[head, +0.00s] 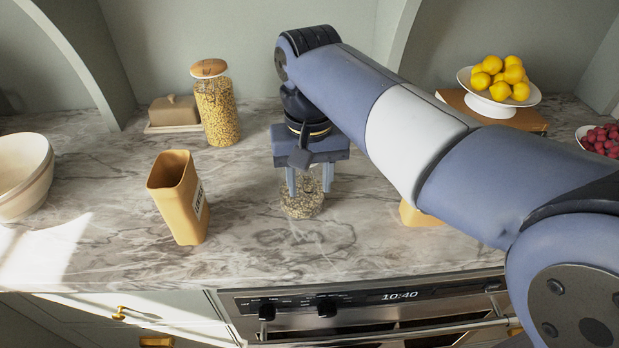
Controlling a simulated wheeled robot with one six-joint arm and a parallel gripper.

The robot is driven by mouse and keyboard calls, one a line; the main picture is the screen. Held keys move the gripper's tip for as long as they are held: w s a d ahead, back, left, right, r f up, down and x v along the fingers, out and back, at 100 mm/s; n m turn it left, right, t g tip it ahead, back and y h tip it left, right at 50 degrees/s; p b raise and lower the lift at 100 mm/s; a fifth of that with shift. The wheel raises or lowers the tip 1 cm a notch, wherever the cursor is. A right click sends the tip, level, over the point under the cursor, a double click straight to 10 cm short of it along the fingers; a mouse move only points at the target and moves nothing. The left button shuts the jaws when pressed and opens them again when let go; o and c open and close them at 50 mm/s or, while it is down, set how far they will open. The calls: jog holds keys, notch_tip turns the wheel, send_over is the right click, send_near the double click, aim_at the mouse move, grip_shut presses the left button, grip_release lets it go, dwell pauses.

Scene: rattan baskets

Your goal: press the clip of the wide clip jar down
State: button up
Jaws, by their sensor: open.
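A squat glass jar (302,205) with grainy contents stands on the marble counter below my arm; it looks like the wide clip jar. My gripper (309,189) points down over it, with its two fingers apart at either side of the jar's upper part. Whether the fingers touch the jar, I cannot tell. The gripper body and fingers hide most of the jar's top, so the clip and its position cannot be made out.
A yellow canister (180,200) stands left of the jar. Another yellow object (418,215) is partly hidden behind my arm at right. A tall cork-topped jar (217,110) and a butter dish (174,112) stand behind. The counter's front edge lies above an oven (370,305).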

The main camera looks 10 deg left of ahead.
grip_shut()
dwell(0.4)
jog(key=shift+f, duration=0.1)
